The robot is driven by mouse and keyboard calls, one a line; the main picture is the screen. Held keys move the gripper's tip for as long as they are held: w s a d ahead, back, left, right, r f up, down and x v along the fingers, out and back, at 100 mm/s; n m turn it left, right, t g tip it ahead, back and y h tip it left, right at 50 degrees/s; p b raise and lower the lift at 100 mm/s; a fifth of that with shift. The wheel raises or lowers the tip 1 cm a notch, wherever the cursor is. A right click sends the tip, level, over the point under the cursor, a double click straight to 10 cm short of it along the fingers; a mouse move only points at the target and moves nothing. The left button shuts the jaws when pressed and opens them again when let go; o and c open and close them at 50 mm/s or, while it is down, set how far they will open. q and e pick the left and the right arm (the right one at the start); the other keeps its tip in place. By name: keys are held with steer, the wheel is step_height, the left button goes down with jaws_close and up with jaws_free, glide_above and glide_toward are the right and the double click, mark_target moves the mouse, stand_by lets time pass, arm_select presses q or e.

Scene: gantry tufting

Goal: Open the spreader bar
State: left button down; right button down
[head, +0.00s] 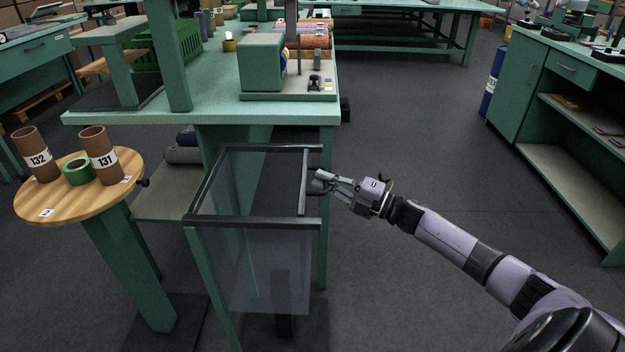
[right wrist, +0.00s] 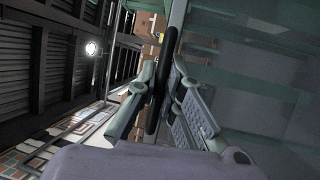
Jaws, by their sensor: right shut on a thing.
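My right gripper (head: 318,182) reaches in from the right to the right side of a dark-railed frame with clear panels. In the right wrist view the fingers (right wrist: 155,100) close around a slim black bar (right wrist: 168,50), which stands nearly upright in that picture. The frame has a black near rail (head: 250,222) and a black far rail (head: 265,148), with a clear panel (head: 265,268) hanging below the near rail. I cannot tell for certain which part is the spreader bar; the gripped bar looks like a handle on this frame. My left gripper is not in view.
A green table (head: 200,105) with a machine stands behind the frame. A round wooden stand (head: 60,205) at left holds two brown tubes and a green roll. A green cabinet (head: 555,90) stands at right. The floor (head: 420,130) between is clear.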

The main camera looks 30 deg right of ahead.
steer(key=c, duration=1.8)
jaws_free()
steer(key=shift+o, duration=0.6)
steer(key=v, duration=1.2)
